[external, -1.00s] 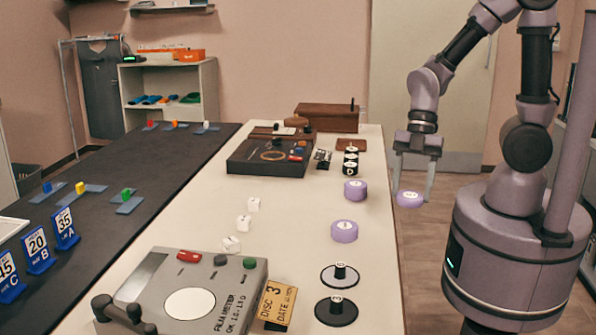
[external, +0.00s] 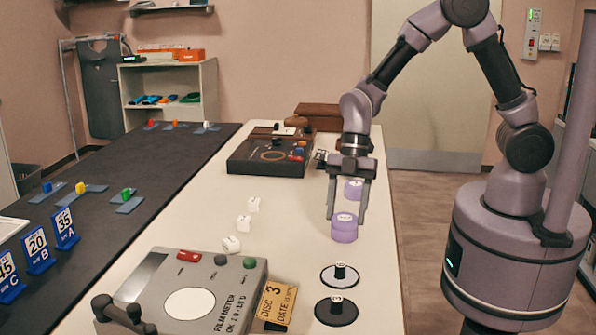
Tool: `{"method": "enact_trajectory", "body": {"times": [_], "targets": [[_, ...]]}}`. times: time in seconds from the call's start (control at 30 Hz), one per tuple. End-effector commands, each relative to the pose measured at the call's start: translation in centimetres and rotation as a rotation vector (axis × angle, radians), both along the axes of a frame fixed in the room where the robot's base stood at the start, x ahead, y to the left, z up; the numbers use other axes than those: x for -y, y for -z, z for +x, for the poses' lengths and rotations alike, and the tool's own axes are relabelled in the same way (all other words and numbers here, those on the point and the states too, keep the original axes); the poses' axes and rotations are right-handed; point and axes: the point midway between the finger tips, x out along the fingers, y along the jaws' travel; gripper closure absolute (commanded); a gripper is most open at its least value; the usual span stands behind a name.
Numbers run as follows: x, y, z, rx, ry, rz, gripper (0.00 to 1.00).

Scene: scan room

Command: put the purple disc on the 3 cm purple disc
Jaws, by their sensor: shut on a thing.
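My gripper (external: 347,212) is over the right side of the white table, fingers pointing down. It is shut on a purple disc (external: 345,221) with a white label on top. The held disc is directly above a second purple disc (external: 344,236) and looks lined up with it. I cannot tell whether the two touch or a thin gap is left. Another purple disc (external: 353,191) lies farther back, partly hidden behind the gripper. The disc labels are too small to read.
A grey film meter (external: 190,300) and a yellow disc card (external: 277,303) stand at the front left. A dark instrument box (external: 268,158) is at the back.

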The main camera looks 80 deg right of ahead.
Motion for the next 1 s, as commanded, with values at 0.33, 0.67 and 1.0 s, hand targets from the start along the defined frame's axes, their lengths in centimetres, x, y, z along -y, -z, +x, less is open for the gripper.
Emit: {"method": "enact_trajectory", "body": {"times": [0.33,0.67,1.0], "targets": [[0.0,0.1,0.0,0.0,-0.001,0.0,0.34],[0.0,0.0,0.0,0.0,-0.001,0.0,0.22],[2.5,-7.1,-0.4,0.005,0.002,0.0,0.22]]}}
